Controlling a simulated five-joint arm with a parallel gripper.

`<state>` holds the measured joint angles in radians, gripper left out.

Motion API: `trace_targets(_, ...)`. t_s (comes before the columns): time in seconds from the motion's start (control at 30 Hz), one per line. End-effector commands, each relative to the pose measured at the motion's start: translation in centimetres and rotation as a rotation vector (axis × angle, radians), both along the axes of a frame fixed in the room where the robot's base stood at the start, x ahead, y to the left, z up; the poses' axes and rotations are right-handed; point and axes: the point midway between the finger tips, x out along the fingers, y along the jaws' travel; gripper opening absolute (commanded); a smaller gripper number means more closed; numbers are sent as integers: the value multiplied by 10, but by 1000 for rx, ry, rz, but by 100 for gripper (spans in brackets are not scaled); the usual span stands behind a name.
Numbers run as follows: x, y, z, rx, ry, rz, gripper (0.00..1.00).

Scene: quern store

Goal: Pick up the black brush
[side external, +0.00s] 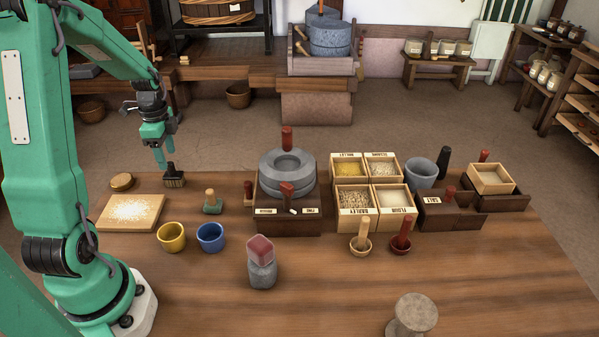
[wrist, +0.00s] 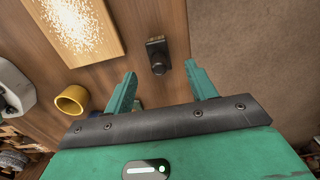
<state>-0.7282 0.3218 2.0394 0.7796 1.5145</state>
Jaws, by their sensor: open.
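The black brush (side external: 174,180) stands upright with bristles down near the far left edge of the wooden table. In the wrist view the black brush (wrist: 157,57) is seen from above, lying in line with the gap between my fingers. My gripper (side external: 163,156) is just above and slightly left of the brush in the side view, pointing down. In the wrist view my gripper (wrist: 160,75) has its two green fingers spread, with nothing held. The brush shows just beyond the fingertips; I cannot tell the exact height between them.
A yellow cup (side external: 171,238), a blue cup (side external: 210,238) and a small wood-handled tool (side external: 212,203) stand nearer. A stone quern (side external: 287,172) is to the right.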

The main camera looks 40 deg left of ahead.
Motion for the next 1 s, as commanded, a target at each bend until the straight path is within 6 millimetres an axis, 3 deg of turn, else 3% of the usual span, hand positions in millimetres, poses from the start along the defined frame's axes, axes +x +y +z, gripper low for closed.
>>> trace_targets(0.3,0,-1,-23,-1,1,1,56)
trace_targets(0.67,0,-2,-32,-2,2,1,56)
trace_targets(1.0,0,-3,-67,-3,3,1,56)
